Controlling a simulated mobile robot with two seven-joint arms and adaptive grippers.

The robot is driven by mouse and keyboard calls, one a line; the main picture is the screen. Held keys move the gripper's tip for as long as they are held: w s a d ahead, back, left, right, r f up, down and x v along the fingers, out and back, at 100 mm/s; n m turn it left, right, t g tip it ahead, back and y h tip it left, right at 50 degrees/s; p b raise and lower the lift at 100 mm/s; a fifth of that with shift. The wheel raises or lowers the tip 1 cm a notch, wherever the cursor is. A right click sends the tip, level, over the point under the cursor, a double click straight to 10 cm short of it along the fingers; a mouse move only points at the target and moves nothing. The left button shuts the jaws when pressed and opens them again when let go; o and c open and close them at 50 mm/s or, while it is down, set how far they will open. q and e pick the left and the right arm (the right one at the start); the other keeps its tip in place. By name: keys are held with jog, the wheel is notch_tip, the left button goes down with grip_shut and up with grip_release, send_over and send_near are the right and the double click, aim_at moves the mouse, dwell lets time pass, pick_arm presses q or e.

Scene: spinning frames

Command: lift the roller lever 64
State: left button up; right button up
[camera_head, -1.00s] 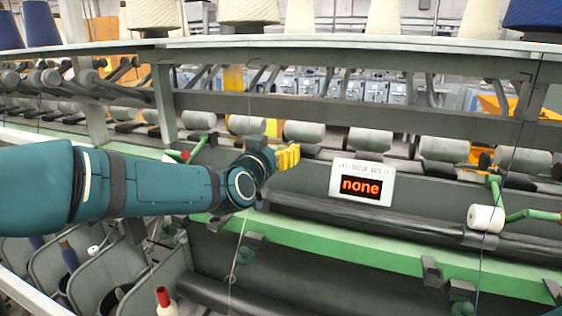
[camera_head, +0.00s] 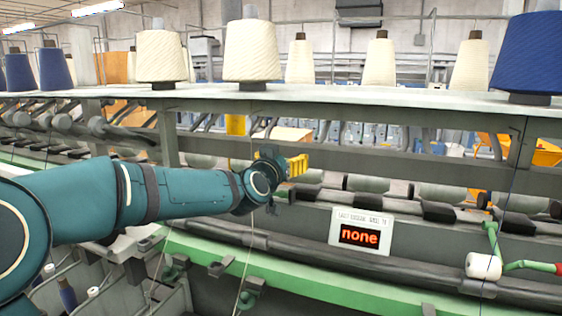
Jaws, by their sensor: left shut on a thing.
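My left arm comes in from the left, and its gripper (camera_head: 298,165) with yellow fingers is at the row of rollers, up and left of the sign. The gripper is shut on the roller lever, which is mostly hidden behind the fingers and wrist. I cannot read any number on the lever. Grey rollers, such as one to the right of the gripper (camera_head: 366,184), run along the frame with dark lever parts between them. My right gripper is not in view.
A white sign (camera_head: 361,232) reading "none" in red stands right of the gripper. A green arm with a white bobbin (camera_head: 483,266) is at the right. The green rail (camera_head: 290,283) runs below. Cream cones (camera_head: 251,50) and a blue cone (camera_head: 540,52) stand on the top shelf.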

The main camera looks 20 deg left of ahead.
pick_arm(q)
jog(key=shift+w+f, duration=0.1)
jog(key=shift+f, duration=0.4)
jog(key=o, duration=1.2)
jog(key=shift+w+d, duration=0.1)
jog(key=s, duration=1.1)
jog(key=shift+s+a, duration=0.15)
jog(key=shift+a, duration=0.1)
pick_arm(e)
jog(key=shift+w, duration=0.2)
